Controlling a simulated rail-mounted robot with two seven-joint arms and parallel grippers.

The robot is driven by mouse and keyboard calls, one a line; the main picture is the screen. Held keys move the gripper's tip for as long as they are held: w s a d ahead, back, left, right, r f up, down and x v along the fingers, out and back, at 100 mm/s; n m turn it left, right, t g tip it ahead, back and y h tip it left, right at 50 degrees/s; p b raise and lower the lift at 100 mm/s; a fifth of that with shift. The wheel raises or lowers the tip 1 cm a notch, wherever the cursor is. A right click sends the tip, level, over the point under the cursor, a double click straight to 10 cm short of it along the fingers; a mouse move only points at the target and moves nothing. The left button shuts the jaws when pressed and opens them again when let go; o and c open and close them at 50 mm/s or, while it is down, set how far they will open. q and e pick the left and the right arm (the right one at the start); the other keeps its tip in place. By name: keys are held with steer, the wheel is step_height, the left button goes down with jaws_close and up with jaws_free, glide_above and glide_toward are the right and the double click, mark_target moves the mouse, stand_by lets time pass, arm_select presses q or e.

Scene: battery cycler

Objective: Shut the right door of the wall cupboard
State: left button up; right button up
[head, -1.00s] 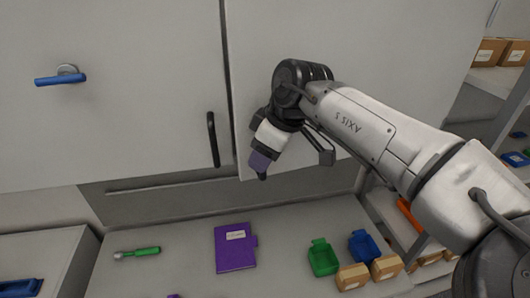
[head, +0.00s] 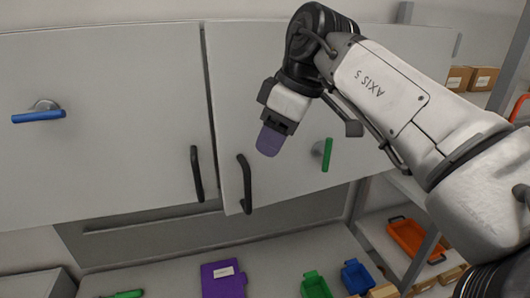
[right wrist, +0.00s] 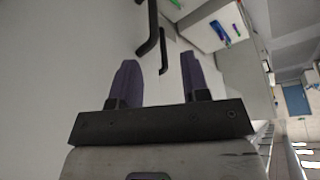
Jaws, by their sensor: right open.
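The right door (head: 380,80) of the wall cupboard is a pale grey panel with a black bar handle (head: 245,183) near its lower left corner. Its left edge stands slightly proud of the left door (head: 110,90), so it looks a little ajar. My right gripper (head: 270,140), with purple fingers, is in front of this door, above and right of the handle. In the right wrist view the gripper (right wrist: 160,78) is open with nothing between its fingers. Two dark handles show beyond it there. My left gripper is not in view.
A green lever (head: 328,153) is on the right door and a blue lever (head: 38,116) on the left one. Shelves with boxes stand at the right.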

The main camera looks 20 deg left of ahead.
steer(key=shift+d+r, duration=0.25)
steer(key=shift+r, duration=0.35)
